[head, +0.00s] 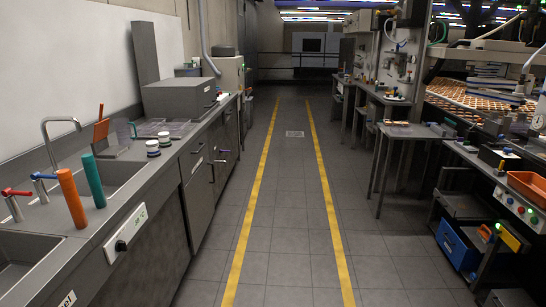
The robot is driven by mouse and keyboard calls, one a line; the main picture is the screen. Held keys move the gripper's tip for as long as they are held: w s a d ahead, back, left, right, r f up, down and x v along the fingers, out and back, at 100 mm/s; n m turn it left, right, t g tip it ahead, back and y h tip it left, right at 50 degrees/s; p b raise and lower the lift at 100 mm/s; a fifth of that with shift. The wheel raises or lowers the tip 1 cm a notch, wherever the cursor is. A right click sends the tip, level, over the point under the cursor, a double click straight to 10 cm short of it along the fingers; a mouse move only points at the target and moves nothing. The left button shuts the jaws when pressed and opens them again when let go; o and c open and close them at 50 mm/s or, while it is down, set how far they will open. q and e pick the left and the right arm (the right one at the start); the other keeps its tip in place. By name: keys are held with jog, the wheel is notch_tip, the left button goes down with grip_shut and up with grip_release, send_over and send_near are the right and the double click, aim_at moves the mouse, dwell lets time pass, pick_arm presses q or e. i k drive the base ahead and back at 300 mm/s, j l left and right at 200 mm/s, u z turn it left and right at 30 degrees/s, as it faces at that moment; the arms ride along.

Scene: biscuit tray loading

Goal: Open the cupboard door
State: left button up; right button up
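Grey cupboard fronts run along the left side under the long counter (170,165). The closest full cupboard door (150,258) looks shut, below a white control panel with a dark knob. Farther along, another grey door (198,205) also looks shut, and more fronts with dark bar handles (220,160) follow it. I cannot tell which door is the task's cupboard. Neither of my grippers shows in the head view.
A tiled aisle (290,215) between two yellow lines is clear. The counter carries sinks, taps, orange and green cylinders (72,198) and a grey box (180,97). Workbenches (405,131), an orange bin (528,186) and a blue crate (457,246) line the right.

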aim_at(197, 196)
jog(key=i, duration=1.95)
jog(key=i+u, duration=0.25)
jog(key=i, duration=0.25)
jog(key=i+l+u, duration=0.25)
jog(key=i, duration=0.2)
jog(key=i+l+u, duration=0.3)
jog(key=i, duration=0.15)
jog(key=i+l+u, duration=0.25)
jog(key=i+l, duration=0.05)
jog(key=i, duration=0.1)
